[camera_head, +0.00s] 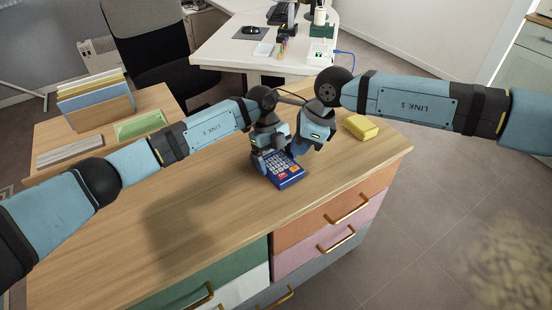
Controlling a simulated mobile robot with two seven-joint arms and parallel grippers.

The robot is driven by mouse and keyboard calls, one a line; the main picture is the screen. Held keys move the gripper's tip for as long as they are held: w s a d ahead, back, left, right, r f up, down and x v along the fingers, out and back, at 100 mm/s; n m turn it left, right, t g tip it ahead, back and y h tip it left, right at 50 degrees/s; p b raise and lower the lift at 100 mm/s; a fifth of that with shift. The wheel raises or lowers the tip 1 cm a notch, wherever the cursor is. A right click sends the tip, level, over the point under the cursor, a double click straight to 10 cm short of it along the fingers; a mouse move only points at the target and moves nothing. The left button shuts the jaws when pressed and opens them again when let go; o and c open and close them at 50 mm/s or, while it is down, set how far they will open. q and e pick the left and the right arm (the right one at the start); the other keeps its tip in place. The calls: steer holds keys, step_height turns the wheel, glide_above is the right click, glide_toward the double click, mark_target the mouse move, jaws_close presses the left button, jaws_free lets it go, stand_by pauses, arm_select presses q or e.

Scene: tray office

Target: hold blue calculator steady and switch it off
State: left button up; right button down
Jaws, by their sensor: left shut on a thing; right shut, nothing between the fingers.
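The blue calculator (289,183) lies on the wooden desk, with pale keys, a red key and an orange key on its face. My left gripper (262,168) is shut on the calculator at its left side. My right gripper (299,152) is shut and empty, just above the calculator's far right part. The two grippers hide the calculator's far end. Whether the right fingertips touch the calculator cannot be told.
A yellow block (360,127) lies on the desk to the right of the grippers. A file holder (97,103), a green tray (140,125) and a grey slab (69,150) are at the left. The desk's front left (110,245) is clear.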

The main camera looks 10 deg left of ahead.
mark_target(281, 177)
steer(key=s+a+r+t+y, duration=0.1)
steer(key=a+r+t+y, duration=0.1)
steer(key=a+t+y, duration=0.3)
steer(key=shift+n+t+h, duration=0.3)
steer(key=shift+n+h, duration=0.1)
steer(key=shift+h, duration=0.2)
steer(key=shift+s+d+f, duration=0.1)
steer(key=shift+d+f, duration=0.05)
steer(key=shift+f, duration=1.3)
steer(key=shift+w+d+f, duration=0.1)
steer(key=shift+d+f, duration=0.1)
steer(key=shift+f, duration=1.2)
steer(key=shift+s+d+f, duration=0.1)
steer(key=shift+d+f, duration=0.05)
steer(key=shift+f, duration=1.3)
steer(key=shift+f, duration=0.2)
steer(key=shift+f, duration=0.2)
